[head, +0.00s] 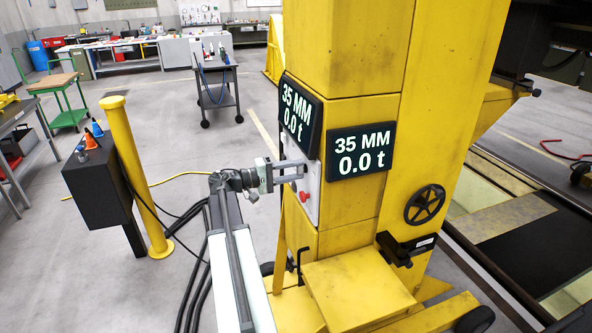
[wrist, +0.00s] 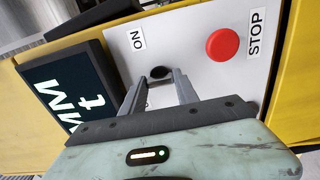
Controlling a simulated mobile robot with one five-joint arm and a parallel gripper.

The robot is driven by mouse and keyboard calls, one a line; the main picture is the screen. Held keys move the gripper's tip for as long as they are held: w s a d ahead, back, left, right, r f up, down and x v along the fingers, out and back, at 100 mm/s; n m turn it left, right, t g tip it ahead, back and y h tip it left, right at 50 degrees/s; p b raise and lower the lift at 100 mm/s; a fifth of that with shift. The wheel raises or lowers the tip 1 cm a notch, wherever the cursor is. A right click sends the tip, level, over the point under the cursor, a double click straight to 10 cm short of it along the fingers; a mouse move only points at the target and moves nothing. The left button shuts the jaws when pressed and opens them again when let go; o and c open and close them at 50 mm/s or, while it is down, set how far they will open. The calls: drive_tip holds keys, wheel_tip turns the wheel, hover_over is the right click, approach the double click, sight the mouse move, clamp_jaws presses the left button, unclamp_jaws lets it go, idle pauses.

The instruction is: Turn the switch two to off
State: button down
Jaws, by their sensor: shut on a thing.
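A white control panel (head: 313,180) is on the left face of the yellow column. In the wrist view the panel (wrist: 205,75) bears a small dark switch knob (wrist: 160,72), an ON label (wrist: 138,38), a red button (wrist: 222,44) and a STOP label (wrist: 255,33). My gripper (head: 301,168) is at the panel, and its fingers (wrist: 160,82) are shut on the dark knob, one on each side. The lower part of the knob and the panel below are hidden by my gripper. No number is readable on the switch.
Two black displays (head: 361,151) (head: 300,115) read 35 MM and 0.0 t. A black handwheel (head: 425,205) is on the column's right. A yellow post (head: 137,180) and dark box (head: 97,185) stand to the left. Cables run over the floor.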

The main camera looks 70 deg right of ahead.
drive_tip(key=shift+f, duration=0.1)
idle(0.4)
drive_tip(key=c, duration=0.9)
unclamp_jaws()
drive_tip(key=shift+w, duration=0.1)
drive_tip(key=shift+a, duration=0.1)
drive_tip(key=v, duration=0.7)
drive_tip(key=shift+w+a, duration=0.25)
drive_tip(key=shift+w, duration=0.05)
